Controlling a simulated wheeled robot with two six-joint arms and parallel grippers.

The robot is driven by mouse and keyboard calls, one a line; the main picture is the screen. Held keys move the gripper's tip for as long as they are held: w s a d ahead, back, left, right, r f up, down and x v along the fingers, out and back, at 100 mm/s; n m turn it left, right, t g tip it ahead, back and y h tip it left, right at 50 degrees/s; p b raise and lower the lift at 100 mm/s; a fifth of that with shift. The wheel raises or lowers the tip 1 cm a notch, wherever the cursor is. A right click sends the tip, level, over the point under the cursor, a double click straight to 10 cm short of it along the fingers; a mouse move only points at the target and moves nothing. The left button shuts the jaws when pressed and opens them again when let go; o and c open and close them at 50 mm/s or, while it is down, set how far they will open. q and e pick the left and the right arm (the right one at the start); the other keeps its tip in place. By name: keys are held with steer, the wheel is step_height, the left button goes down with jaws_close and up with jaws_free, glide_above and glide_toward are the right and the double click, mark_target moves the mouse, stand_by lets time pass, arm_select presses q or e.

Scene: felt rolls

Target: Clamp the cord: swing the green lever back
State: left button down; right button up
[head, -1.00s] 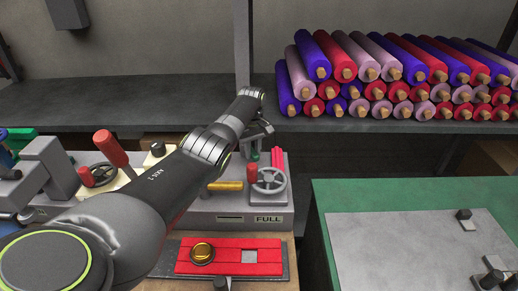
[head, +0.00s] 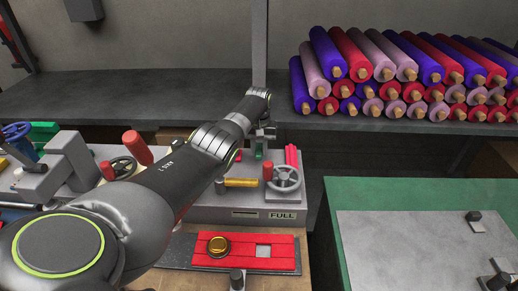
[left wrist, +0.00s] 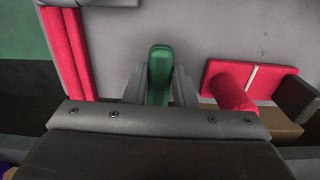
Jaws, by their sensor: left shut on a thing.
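My left gripper (head: 262,136) is at the back of the grey machine (head: 240,203), its arm crossing the head view from the lower left. The green lever (head: 259,152) shows there as a small piece, mostly hidden by the gripper. In the left wrist view the green lever (left wrist: 160,72) stands between the two grey fingers of my left gripper (left wrist: 160,90), which is shut on it. I cannot make out the cord. My right gripper is in neither view.
A handwheel (head: 286,178), a red knob (head: 268,171) and a yellow handle (head: 240,182) sit beside the lever. A red plate with a brass button (head: 219,246) lies in front. Felt rolls (head: 400,80) fill the shelf behind. A green table (head: 400,191) stands at right.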

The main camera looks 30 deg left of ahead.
mark_target(259, 151)
arm_select(q)
steer(key=shift+w+r, duration=0.1)
steer(key=c, duration=1.2)
jaws_free()
steer(key=shift+r, duration=0.3)
step_height(259, 151, up, 17)
steer(key=b, duration=0.3)
steer(key=shift+f, duration=0.1)
